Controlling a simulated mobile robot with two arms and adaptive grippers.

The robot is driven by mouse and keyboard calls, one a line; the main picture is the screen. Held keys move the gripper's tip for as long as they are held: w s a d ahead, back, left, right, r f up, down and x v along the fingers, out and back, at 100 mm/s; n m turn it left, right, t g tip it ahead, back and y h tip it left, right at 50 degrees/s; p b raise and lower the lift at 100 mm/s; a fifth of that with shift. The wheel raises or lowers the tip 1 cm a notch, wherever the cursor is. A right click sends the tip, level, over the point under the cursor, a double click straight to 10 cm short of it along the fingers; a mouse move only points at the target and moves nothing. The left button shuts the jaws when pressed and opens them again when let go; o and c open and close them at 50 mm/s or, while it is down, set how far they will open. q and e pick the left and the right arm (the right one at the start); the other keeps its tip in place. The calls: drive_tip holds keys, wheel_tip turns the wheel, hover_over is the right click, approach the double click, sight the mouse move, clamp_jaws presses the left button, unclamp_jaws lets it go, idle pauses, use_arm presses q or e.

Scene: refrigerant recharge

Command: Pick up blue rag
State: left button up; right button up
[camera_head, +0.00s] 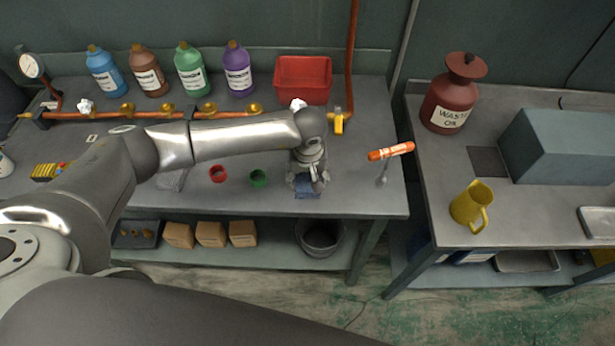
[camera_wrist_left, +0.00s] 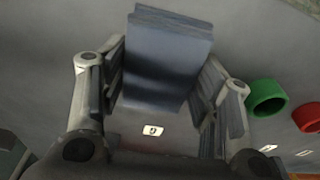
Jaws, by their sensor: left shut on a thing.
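The blue rag (camera_head: 307,189) is a folded cloth at the front edge of the left workbench, mostly hidden under my left gripper in the head view. My left gripper (camera_head: 306,184) points down over it. In the left wrist view the rag (camera_wrist_left: 168,55) shows as a thick folded blue-grey block between the two fingers of my left gripper (camera_wrist_left: 168,92), which are shut on it. Whether the rag is clear of the bench top cannot be told. My right gripper is not in view.
A red ring (camera_head: 218,173) and a green ring (camera_head: 258,177) lie left of the gripper. An orange-handled tool (camera_head: 390,151) is at the right. A red bin (camera_head: 303,79), several bottles and a copper pipe (camera_head: 110,115) line the back. A gap separates the right bench (camera_head: 440,185).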

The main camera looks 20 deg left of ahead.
use_arm(q)
drive_tip(key=shift+w+r+b, duration=0.1)
drive_tip(key=shift+r+b, duration=0.55)
drive_tip(key=s+r+b, duration=0.1)
drive_tip(key=r, duration=0.1)
drive_tip(key=s+a+r, duration=0.1)
drive_tip(key=r, duration=0.1)
drive_tip(key=s+a+r+b, duration=0.1)
drive_tip(key=s+r, duration=0.1)
drive_tip(key=shift+r+b, duration=0.2)
drive_tip(key=shift+b, duration=0.15)
drive_tip(key=s+a+r+b, duration=0.3)
drive_tip(key=s+a+r, duration=0.1)
drive_tip(key=s, duration=0.5)
drive_tip(key=shift+r, duration=0.5)
drive_tip(key=shift+w, duration=0.1)
